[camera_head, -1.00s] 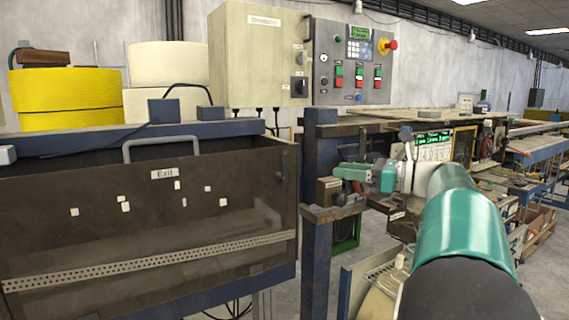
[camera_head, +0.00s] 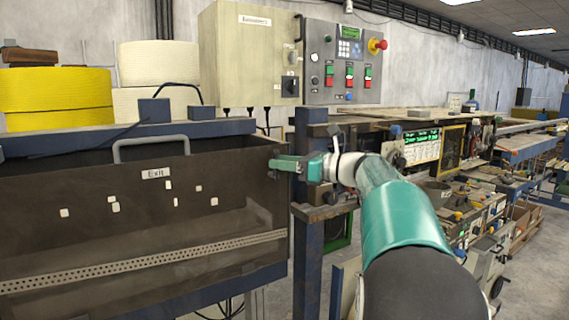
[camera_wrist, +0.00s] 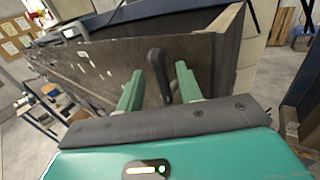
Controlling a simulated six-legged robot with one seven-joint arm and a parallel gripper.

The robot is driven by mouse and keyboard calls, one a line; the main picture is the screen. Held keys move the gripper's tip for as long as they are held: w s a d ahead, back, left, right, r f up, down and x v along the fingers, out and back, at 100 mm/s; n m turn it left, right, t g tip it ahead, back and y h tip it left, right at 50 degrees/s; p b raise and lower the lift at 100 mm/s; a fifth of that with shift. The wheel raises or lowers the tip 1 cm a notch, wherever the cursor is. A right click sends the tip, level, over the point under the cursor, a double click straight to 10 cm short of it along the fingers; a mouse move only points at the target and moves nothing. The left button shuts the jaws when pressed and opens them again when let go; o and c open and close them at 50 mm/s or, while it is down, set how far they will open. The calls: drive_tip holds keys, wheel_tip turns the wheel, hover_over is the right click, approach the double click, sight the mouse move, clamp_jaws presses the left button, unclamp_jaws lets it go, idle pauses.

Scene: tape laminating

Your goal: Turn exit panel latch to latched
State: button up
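The exit panel (camera_head: 100,240) is a dark smoky board with an "Exit" label (camera_head: 156,173), at the left of the head view. Its latch is a dark handle near the panel's upper right corner. In the wrist view the latch (camera_wrist: 157,72) stands between my two green fingers, running roughly along them. My gripper (camera_head: 280,163) is at that corner of the panel in the head view and hides most of the latch there. The fingers are open, one on each side of the handle (camera_wrist: 160,88), with gaps showing. I cannot tell whether either finger touches it.
A grey bar handle (camera_head: 150,146) stands on the panel's top edge. A blue post (camera_head: 307,240) with a ledge stands just right of the panel, under my arm. A control box (camera_head: 345,65) hangs behind. Yellow and white rolls (camera_head: 55,95) lie at the back left.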

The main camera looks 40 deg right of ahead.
drive_tip(key=shift+w, duration=0.1)
clamp_jaws()
